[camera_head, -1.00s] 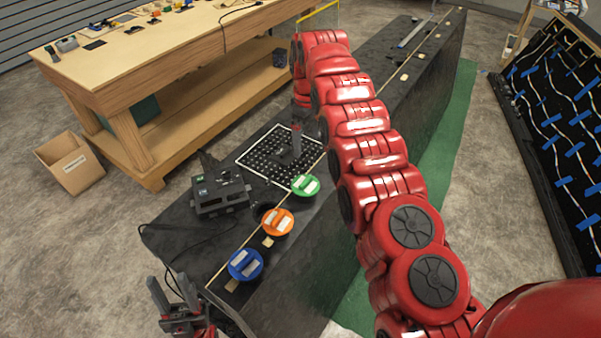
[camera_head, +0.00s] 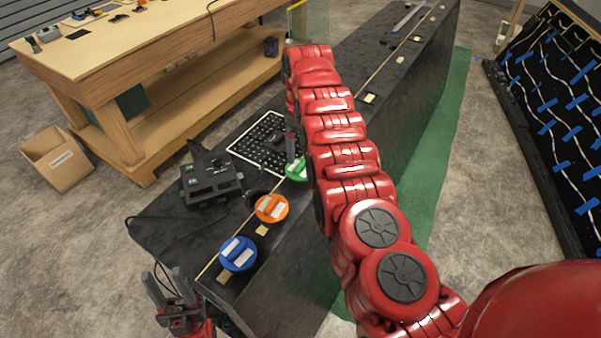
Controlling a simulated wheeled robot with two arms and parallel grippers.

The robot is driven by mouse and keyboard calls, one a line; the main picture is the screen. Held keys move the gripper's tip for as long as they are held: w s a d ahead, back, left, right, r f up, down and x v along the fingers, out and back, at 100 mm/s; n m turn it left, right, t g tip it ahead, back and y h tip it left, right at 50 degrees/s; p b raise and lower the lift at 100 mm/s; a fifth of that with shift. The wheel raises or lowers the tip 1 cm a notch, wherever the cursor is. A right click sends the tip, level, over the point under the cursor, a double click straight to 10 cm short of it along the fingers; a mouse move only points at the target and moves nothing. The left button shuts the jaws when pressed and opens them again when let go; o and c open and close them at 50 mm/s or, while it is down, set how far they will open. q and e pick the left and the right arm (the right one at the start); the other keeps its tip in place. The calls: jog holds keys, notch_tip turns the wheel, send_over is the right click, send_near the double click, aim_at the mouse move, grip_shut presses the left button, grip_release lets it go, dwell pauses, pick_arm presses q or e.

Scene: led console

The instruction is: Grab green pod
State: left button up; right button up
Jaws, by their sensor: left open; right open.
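The green pod (camera_head: 295,170) is a round green disc with a pale bar on top, on the black console top (camera_head: 165,225). My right arm partly covers its right side. My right gripper (camera_head: 290,145) is open just behind the green pod, its fingers dark and partly hidden by the arm. I cannot tell whether it touches the pod. My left gripper (camera_head: 162,288) is open and empty at the lower left, off the console's front corner. An orange pod (camera_head: 271,208) and a blue pod (camera_head: 238,253) sit in a row nearer to me.
A black box device (camera_head: 210,183) with cables stands left of the pods. A white-dotted black grid (camera_head: 262,140) lies behind it. A wooden workbench (camera_head: 120,55) and a cardboard box (camera_head: 58,160) are at the left. A slanted panel with blue tape (camera_head: 560,120) stands at the right.

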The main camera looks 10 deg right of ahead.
aim_at(300, 164)
jog(key=shift+w+f, duration=0.1)
jog(key=shift+f, duration=0.4)
jog(key=shift+a+f+p, duration=0.1)
jog(key=shift+f+p, duration=0.2)
jog(key=shift+p, duration=0.3)
jog(key=shift+s+f+p, duration=0.4)
jog(key=shift+f+p, duration=0.4)
jog(key=shift+p, duration=0.45)
jog(key=shift+f, duration=1.25)
jog(key=shift+w+f, duration=0.15)
jog(key=shift+f, duration=0.05)
jog(key=shift+r, duration=0.1)
jog(key=c, duration=0.6)
grip_shut()
